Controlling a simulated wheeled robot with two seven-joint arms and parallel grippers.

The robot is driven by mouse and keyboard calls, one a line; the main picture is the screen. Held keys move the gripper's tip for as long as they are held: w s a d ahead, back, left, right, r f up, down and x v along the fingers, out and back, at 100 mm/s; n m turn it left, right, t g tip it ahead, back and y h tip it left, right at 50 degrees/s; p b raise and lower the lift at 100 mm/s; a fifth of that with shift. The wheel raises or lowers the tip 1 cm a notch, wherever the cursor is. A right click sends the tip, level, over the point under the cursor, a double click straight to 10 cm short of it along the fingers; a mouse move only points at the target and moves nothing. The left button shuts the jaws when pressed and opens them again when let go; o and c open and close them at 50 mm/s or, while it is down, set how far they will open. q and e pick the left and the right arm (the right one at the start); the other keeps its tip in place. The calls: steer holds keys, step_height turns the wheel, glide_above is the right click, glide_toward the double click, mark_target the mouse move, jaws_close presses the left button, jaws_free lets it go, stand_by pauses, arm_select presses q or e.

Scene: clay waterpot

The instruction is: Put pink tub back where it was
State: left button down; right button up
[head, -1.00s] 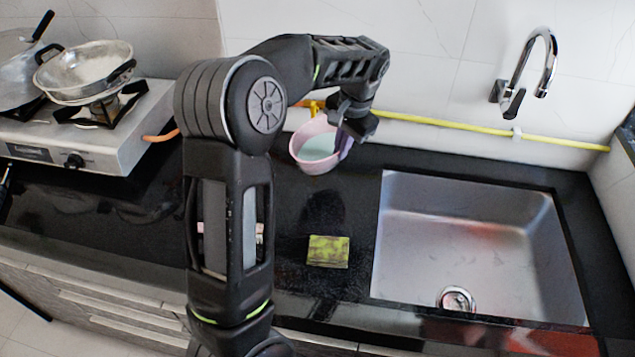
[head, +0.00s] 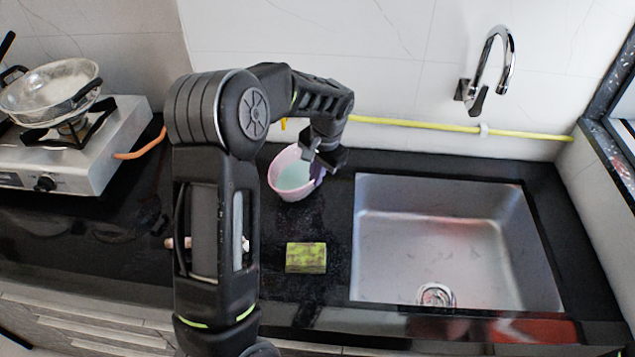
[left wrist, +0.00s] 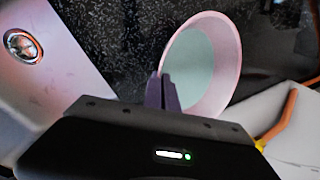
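The pink tub (head: 271,180), round with a pale blue-green inside, is near the back of the black counter, left of the sink. My left gripper (head: 318,170) is at its right side, pointing down. In the left wrist view the two purple fingers (left wrist: 161,92) are close together at the rim of the tub (left wrist: 225,50), shut on its wall. Whether the tub's base touches the counter cannot be told. My right gripper is not in view.
A green-yellow sponge (head: 306,258) lies in front of the tub. The steel sink (head: 450,240) is to the right, with a tap (head: 497,65) behind it. A stove (head: 90,150) with a pan (head: 50,90) is at left. A yellow hose (head: 420,124) runs along the wall.

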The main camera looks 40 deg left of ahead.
arm_select(q)
steer(key=shift+w+d+f, duration=0.1)
steer(key=shift+d+f, duration=0.05)
steer(key=shift+f, duration=1.35)
steer(key=shift+f, duration=0.15)
steer(key=c, duration=1.7)
jaws_free()
steer(key=r, duration=0.4)
steer(key=d+r, duration=0.1)
steer(key=r, duration=0.3)
steer(key=d+r+b, duration=0.1)
steer(key=r, duration=0.3)
steer(key=shift+d+r, duration=0.1)
